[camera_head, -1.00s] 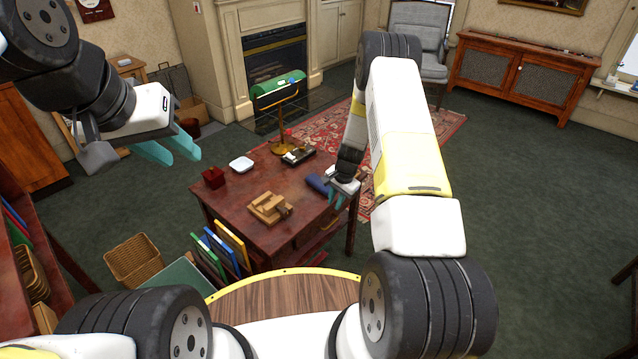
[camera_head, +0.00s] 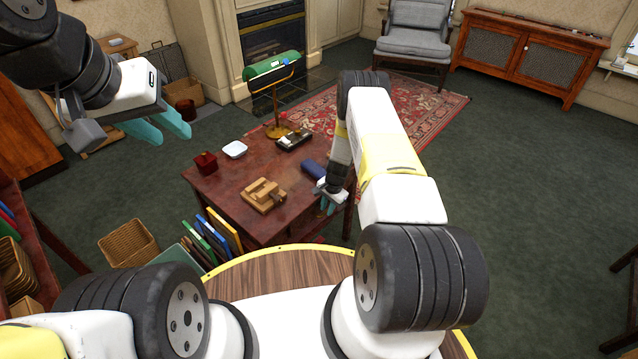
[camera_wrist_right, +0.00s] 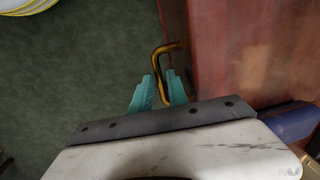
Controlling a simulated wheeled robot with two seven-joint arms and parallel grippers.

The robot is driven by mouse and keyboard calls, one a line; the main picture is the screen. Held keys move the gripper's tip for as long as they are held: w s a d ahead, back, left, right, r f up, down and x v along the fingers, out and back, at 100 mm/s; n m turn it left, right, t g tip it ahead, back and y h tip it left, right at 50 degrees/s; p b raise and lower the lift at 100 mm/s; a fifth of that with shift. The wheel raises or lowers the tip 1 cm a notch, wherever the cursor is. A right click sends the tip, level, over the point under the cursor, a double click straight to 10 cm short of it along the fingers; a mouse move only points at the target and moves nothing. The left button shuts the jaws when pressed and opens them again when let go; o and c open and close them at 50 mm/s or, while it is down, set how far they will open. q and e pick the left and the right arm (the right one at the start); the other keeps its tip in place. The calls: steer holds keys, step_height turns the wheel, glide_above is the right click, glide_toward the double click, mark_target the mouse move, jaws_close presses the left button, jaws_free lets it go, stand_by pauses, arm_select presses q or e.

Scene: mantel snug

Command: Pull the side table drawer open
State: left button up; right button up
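The side table (camera_head: 226,206) is dark red wood and stands ahead of me, seen from above in the head view. Its drawer front is mostly hidden there by the tabletop and my right arm. In the right wrist view, a bent brass handle (camera_wrist_right: 159,52) stands out from the table's red-brown side. My right gripper (camera_wrist_right: 160,76) has its teal fingers on either side of the handle's bar, with a gap showing. In the head view my right gripper (camera_head: 328,204) is low at the table's right front edge. My left gripper (camera_head: 165,128) is open and empty, raised at the left.
A wooden puzzle-like block (camera_head: 263,196), red box (camera_head: 205,162), white dish (camera_head: 234,149), dark blue object (camera_head: 313,170) and green lamp (camera_head: 273,66) stand on the table. Upright folders (camera_head: 222,228) and a wicker basket (camera_head: 128,243) are at front left. Open green carpet (camera_head: 530,170) lies right.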

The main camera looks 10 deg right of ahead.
jaws_close()
stand_by(1.4)
